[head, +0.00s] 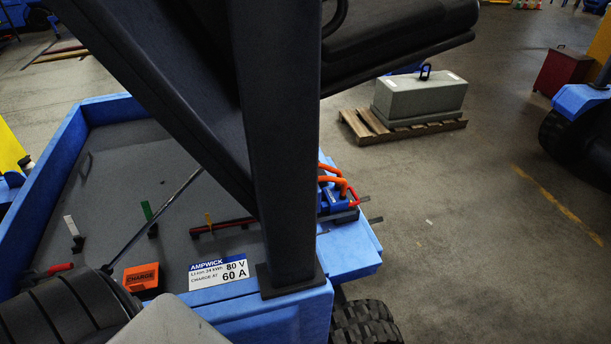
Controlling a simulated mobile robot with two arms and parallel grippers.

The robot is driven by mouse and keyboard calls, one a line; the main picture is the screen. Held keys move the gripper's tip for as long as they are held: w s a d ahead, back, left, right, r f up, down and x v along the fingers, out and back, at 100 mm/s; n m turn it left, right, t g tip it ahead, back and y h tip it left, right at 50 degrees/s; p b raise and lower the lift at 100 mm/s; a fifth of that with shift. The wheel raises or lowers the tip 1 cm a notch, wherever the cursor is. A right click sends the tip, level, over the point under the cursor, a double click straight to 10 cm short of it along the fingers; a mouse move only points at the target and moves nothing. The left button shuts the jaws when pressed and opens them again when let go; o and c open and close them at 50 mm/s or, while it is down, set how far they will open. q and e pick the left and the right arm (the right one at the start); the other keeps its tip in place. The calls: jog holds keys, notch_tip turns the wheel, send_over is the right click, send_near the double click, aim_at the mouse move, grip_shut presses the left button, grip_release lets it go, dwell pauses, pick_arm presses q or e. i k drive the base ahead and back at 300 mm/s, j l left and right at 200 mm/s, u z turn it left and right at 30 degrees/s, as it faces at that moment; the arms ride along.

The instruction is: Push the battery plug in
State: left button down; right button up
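A blue block that looks like the battery plug (337,197) shows just right of the dark upright post, at the right side of the blue truck body. Thick orange cables (331,180) curve over it. The post hides part of this area, so I cannot tell whether the plug is seated or apart from its socket. Neither of my grippers can be made out in the head view.
The dark post (277,150) and a slanting dark beam block much of the view. Several coloured levers, an orange CHARGE tag (141,277) and an AMPWICK label (218,273) are on the truck.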

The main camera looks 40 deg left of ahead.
aim_at(334, 202)
jog(key=i+l+u, duration=0.3)
jog(key=l+u, duration=0.15)
jog(key=i+l+u, duration=0.2)
jog(key=l+u, duration=0.25)
jog(key=i+l+u, duration=0.1)
jog(key=l+u, duration=0.3)
jog(key=l, duration=0.2)
jog(key=l+u, duration=0.45)
jog(key=l, duration=0.15)
jog(key=k+l+u, duration=0.1)
jog(key=l+u, duration=0.35)
jog(key=l, duration=0.15)
